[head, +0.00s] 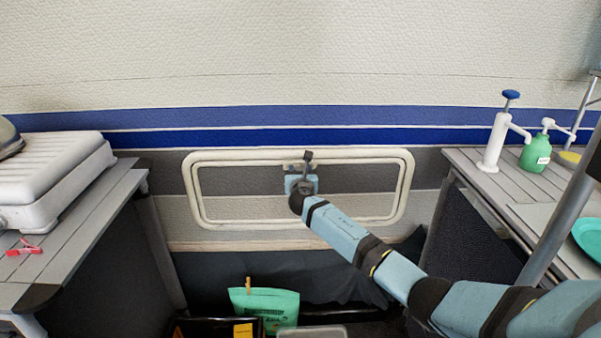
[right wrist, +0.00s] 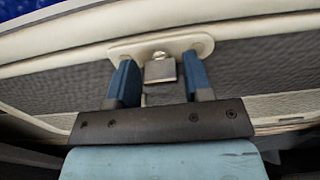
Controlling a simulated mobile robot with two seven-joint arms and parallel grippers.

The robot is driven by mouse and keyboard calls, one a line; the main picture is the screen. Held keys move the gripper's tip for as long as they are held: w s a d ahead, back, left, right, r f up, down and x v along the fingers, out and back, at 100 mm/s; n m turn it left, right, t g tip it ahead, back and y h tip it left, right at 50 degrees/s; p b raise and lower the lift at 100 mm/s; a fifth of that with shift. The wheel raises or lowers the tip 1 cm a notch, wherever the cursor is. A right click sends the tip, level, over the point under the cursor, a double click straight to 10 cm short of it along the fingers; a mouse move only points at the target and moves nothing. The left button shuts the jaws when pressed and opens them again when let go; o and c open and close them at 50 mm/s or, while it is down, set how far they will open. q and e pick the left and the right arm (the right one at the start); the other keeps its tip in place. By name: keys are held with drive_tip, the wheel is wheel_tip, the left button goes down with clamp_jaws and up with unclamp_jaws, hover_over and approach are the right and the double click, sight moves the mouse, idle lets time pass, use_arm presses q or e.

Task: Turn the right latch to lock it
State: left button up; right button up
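The latch shows in the right wrist view as a cream mounting plate on the frame's edge with a grey metal tab (right wrist: 162,70) below it. My right gripper (right wrist: 162,82) has its two blue fingers apart, one on each side of the tab, with visible gaps between. In the head view my right gripper (head: 301,184) is at the top middle of the cream-framed hatch (head: 408,190) and covers most of the latch. Only a bit of the cream mount shows there. My left gripper is not in view.
A grey table on the right holds a white pump bottle (head: 496,142), a green spray bottle (head: 536,152) and a teal plate (head: 588,238). A left table holds a white case (head: 50,180) and a red clip (head: 24,249). A green bag (head: 268,306) stands below the hatch.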

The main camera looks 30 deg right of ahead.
drive_tip(key=c, duration=0.6)
